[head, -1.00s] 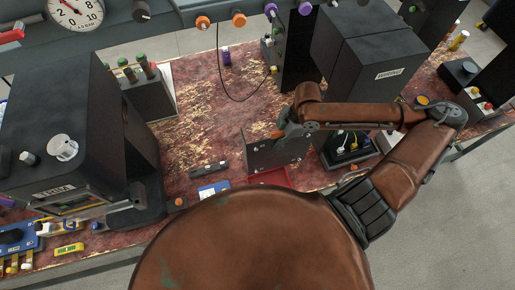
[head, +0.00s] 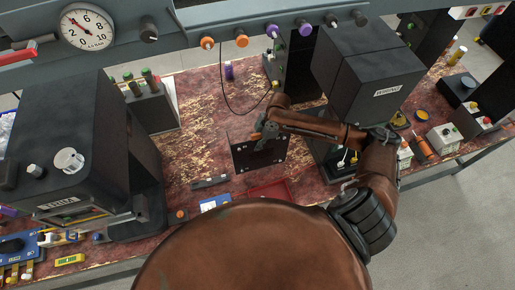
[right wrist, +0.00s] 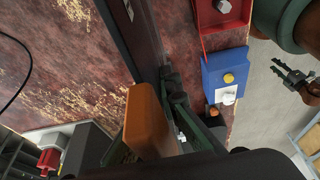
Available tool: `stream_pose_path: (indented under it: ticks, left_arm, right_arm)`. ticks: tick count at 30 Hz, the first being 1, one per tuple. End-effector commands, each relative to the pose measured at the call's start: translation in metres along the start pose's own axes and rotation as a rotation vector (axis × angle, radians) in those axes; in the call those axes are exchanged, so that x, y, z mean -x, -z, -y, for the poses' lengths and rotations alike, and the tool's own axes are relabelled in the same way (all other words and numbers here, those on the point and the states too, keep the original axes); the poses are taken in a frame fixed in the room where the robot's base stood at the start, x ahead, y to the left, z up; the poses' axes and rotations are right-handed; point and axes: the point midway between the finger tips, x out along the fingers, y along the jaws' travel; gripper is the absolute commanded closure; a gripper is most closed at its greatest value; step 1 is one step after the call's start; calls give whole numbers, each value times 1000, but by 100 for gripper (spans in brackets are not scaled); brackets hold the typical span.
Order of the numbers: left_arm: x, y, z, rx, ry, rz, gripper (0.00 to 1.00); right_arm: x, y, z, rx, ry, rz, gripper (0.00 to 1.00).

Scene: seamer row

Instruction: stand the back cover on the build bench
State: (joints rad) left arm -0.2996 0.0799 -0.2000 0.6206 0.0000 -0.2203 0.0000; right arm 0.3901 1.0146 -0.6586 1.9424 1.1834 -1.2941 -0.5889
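The back cover (head: 260,154) is a dark flat plate with small holes, standing roughly upright over the middle of the build bench (head: 205,115), behind a red tray. I cannot tell whether its lower edge touches the bench. My right gripper (head: 264,132) is at its top edge and appears shut on it. In the right wrist view the plate (right wrist: 137,35) runs up from the fingers (right wrist: 172,95), with an orange block (right wrist: 148,122) beside them. My left gripper (right wrist: 283,78) shows at the right of that view, apart from the bench, its fingers spread and empty; the head view does not show it.
The red tray (head: 277,187) lies just in front of the cover, with a blue-and-white item (head: 214,203) and a dark bar (head: 210,182) to its left. Dark machines stand left (head: 70,140) and right (head: 365,65). A thin black cable hangs behind. Bench surface behind and left of the cover is clear.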

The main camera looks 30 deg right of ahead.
Motion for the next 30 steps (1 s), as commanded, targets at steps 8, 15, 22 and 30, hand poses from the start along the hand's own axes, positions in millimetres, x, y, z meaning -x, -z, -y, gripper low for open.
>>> stream_pose_path:
  ticks: [8, 15, 22, 30]
  left_arm:
    - [11, 2, 1, 0, 0, -2, 67]
    - [10, 2, 1, 0, 0, -2, 67]
    - [10, 2, 1, 0, 0, -1, 67]
    - [10, 1, 1, 0, 0, -1, 67]
  right_arm:
    - [-28, -8, -3, 1, -3, -1, 100]
    - [-31, -9, -3, 2, -4, -1, 100]
    - [-34, -10, -1, 0, -1, 0, 92]
    - [-34, -10, -1, 0, 0, 0, 78]
